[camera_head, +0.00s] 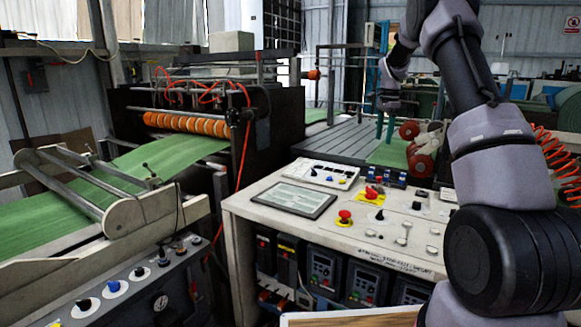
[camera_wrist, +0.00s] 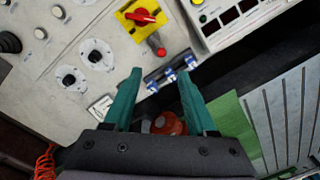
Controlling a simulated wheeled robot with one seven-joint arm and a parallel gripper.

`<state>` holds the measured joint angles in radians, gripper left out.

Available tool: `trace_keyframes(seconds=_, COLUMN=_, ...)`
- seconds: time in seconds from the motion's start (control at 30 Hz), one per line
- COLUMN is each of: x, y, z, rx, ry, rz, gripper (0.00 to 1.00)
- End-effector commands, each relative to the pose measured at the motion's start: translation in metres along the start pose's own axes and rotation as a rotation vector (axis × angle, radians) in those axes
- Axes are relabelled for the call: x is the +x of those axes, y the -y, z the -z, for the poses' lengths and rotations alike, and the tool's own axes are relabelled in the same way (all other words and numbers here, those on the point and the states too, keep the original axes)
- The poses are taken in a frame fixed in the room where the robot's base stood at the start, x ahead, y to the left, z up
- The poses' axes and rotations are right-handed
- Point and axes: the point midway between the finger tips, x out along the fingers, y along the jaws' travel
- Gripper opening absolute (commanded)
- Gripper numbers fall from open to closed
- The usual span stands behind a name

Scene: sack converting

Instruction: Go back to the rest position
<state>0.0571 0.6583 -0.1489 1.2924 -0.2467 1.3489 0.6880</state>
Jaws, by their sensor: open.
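My gripper (camera_head: 385,136) shows small in the head view, with teal fingers pointing down above the back of the control desk (camera_head: 274,211) and the slatted bed. In the wrist view my gripper (camera_wrist: 158,72) has its two teal fingers apart, with nothing held between them. Beyond the fingertips are a row of blue-tipped switches (camera_wrist: 168,77) and a red rotary switch (camera_wrist: 143,16) on a yellow plate. The fingers look apart from the desk, but their exact height cannot be told.
A red mushroom button (camera_head: 345,215) stands on the desk front. Red rollers (camera_head: 421,168) lie close to my gripper's right. A dark machine with orange rollers (camera_head: 186,124) and green sheet (camera_head: 165,157) stands left.

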Motion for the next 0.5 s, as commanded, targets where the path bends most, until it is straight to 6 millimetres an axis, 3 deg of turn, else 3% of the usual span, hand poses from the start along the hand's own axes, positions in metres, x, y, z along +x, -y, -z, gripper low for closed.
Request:
trace_keyframes(seconds=0.03, x=-0.023, y=-0.009, z=-0.009, rx=-0.03, ry=0.001, rz=0.028, gripper=0.57)
trace_keyframes(seconds=0.2, x=-0.082, y=-0.044, z=-0.042, rx=-0.147, ry=0.001, rz=0.11, gripper=0.57)
trace_keyframes(seconds=0.5, x=-0.159, y=-0.124, z=-0.103, rx=-0.36, ry=-0.028, rz=0.246, gripper=0.57)
